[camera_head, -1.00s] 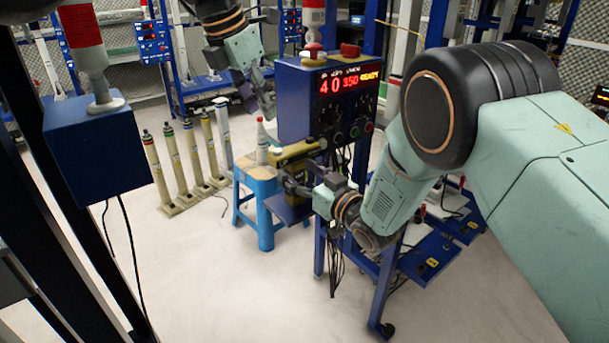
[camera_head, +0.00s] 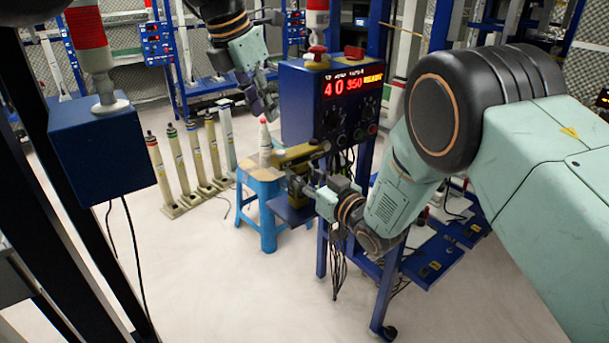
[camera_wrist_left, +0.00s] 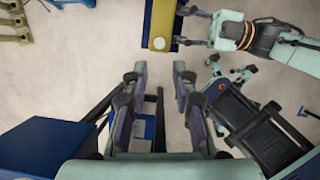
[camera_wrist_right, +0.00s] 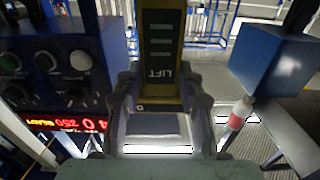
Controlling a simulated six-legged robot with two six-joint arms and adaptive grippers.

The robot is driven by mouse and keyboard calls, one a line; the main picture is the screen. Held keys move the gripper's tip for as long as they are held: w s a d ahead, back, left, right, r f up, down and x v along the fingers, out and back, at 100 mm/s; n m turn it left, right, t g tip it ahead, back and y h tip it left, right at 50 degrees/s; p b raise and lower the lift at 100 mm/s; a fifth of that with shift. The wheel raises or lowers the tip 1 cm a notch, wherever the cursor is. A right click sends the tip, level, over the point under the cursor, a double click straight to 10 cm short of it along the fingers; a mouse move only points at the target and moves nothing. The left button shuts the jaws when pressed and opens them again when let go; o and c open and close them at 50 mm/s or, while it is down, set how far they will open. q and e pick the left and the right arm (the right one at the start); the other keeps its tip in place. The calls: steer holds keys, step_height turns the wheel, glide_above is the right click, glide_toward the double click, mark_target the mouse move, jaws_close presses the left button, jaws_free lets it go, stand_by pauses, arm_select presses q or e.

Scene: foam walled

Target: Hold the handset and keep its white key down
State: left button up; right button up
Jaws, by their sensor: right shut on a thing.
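The handset (camera_head: 300,153) is an olive-yellow bar held in my right gripper (camera_head: 302,187), beside the front of the blue control box. The right wrist view shows the handset (camera_wrist_right: 160,45) with the word LIFT, between the closed fingers. In the left wrist view the handset (camera_wrist_left: 159,15) lies ahead of the fingertips, and its round white key (camera_wrist_left: 159,43) faces that camera. I cannot make the key out in the head view. My left gripper (camera_head: 264,100) is above the handset, apart from it; its fingers (camera_wrist_left: 159,73) are open and empty.
The blue control box (camera_head: 325,105) with red digits stands close behind the handset. A blue stool (camera_head: 264,190) with a white, red-tipped bottle (camera_head: 264,142) stands to the left. Several upright posts (camera_head: 195,155) stand farther left.

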arm_select(q)
jaws_close()
stand_by(1.2)
